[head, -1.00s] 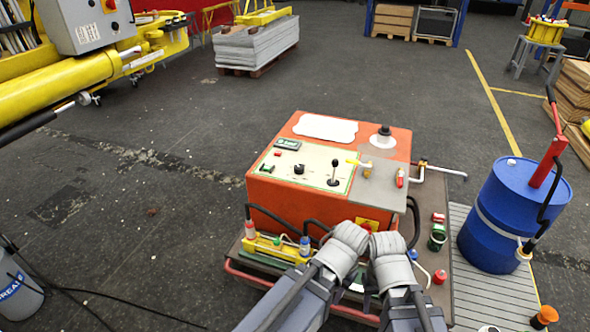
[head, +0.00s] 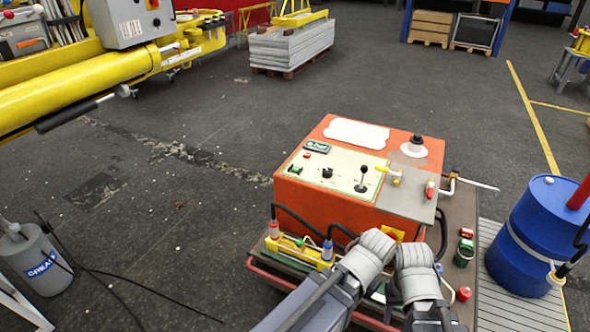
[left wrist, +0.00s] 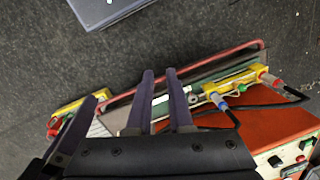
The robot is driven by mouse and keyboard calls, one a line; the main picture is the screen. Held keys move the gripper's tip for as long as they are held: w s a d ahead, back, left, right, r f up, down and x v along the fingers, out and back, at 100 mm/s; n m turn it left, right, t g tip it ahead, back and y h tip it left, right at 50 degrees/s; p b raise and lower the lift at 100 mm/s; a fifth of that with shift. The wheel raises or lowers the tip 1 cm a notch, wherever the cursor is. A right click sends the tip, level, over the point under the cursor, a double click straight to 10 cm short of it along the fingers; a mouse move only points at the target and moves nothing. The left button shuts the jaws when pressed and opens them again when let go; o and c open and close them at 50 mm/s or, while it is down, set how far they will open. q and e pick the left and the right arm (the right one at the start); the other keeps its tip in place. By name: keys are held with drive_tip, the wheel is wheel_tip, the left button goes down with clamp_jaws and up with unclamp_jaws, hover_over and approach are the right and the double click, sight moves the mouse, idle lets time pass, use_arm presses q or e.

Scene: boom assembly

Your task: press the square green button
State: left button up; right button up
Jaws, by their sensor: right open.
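The square green button (head: 295,169) is small and sits near the left edge of the cream control panel (head: 335,180) on top of the orange machine (head: 240,205). In the left wrist view, a green button (left wrist: 305,144) shows at the lower right. My two arms reach in from the bottom of the head view, in front of the machine and apart from the button. My right gripper (head: 416,265) is open; its fingertips are hard to make out. My left gripper's fingers (left wrist: 161,90) show a narrow, empty gap in the left wrist view.
A black joystick (head: 362,180) and a black knob (head: 327,173) share the panel. Hoses and a yellow block (head: 300,249) line the machine's front. A blue barrel (head: 530,245) stands at the right and a grey canister (head: 35,262) at the left. Floor left of the machine is open.

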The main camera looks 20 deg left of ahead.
use_arm(q)
clamp_jaws()
idle(1.4)
